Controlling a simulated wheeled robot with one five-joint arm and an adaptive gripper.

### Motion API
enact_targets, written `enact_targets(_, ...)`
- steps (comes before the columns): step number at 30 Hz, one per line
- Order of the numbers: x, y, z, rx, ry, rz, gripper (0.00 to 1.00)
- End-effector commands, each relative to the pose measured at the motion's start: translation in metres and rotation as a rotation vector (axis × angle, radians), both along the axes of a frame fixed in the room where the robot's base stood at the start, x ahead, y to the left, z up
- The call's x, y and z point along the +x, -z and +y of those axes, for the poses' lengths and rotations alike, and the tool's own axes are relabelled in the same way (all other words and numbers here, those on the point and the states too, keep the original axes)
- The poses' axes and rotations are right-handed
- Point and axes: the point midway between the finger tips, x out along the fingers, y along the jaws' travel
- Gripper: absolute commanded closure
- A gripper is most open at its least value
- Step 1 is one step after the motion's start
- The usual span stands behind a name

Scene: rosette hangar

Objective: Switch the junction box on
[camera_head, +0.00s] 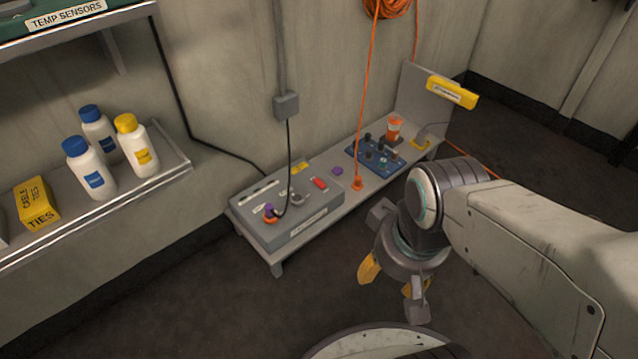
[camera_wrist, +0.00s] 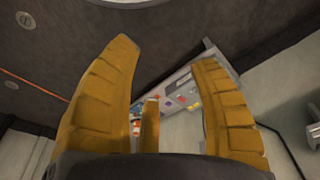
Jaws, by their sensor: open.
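The junction box (camera_head: 287,216) is a grey box at the near left end of a low bench, with a cable plugged into its top beside an orange and purple socket. A red switch (camera_head: 319,184) sits on its top at the right; its position is too small to tell. My gripper (camera_head: 392,279) hangs in front of the bench, to the right of the box and apart from it, with its yellow fingers spread and empty. In the wrist view the fingers (camera_wrist: 168,95) are open, and the grey box (camera_wrist: 183,92) shows small and partly hidden between them.
A wall shelf (camera_head: 140,182) at left holds bottles and a yellow box (camera_head: 36,204). An orange cable (camera_head: 364,100) hangs down to the bench. Floor in front is clear.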

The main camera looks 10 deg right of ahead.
Motion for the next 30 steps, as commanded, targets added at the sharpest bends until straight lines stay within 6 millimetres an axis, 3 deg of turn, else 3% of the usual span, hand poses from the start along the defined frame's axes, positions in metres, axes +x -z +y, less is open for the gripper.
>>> enact_targets(18, 0.0, 0.0, 0.0, 0.0, 0.0, 0.0, 1.0)
enact_targets(30, 0.0, 0.0, 0.0, 0.0, 0.0, 0.0, 1.0)
